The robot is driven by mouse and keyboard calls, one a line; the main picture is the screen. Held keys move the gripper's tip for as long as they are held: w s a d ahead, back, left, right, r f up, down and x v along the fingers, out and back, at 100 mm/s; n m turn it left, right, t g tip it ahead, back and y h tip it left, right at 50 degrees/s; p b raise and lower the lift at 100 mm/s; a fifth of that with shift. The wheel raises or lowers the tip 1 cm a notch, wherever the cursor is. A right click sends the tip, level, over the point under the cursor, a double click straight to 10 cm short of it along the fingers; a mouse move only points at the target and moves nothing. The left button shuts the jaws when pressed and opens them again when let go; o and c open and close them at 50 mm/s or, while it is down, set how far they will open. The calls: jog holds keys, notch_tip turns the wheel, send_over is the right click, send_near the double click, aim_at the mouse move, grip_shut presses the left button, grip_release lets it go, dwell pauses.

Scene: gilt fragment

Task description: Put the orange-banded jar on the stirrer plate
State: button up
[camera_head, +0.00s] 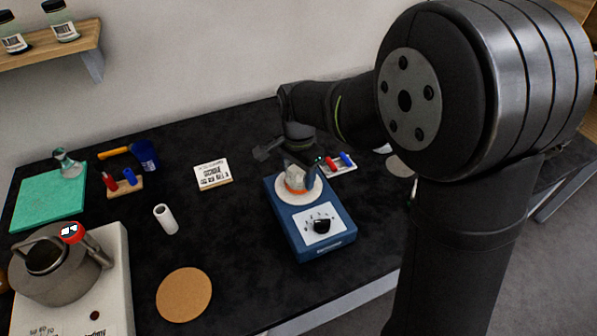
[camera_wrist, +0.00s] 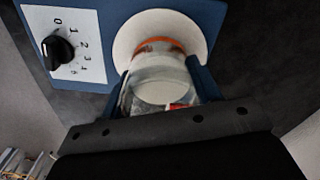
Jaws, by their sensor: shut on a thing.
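The orange-banded jar (camera_head: 296,181) is clear glass with an orange band near its lower end. It is at the round white top (camera_head: 312,192) of the blue stirrer plate (camera_head: 289,227). In the wrist view the jar (camera_wrist: 158,78) appears over the white disc (camera_wrist: 202,25), band end toward it; I cannot tell whether it touches. My gripper (camera_wrist: 163,88) is shut on the jar, with a blue finger on each side. In the head view my gripper (camera_head: 297,160) is above the plate and partly hides the jar's upper part.
A white cylinder (camera_head: 165,219), a cork disc (camera_head: 184,294) and a printed card (camera_head: 212,174) lie left of the plate. A rack with red and blue items (camera_head: 338,163) stands close behind it. A kettle-like pot (camera_head: 50,262) is at the far left. The table's front edge is near.

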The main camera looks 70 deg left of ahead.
jog(key=shift+f, duration=0.2)
jog(key=o, duration=1.1)
jog(key=shift+r, duration=0.1)
notch_tip(320, 180, up, 12)
jog(key=shift+r, duration=0.15)
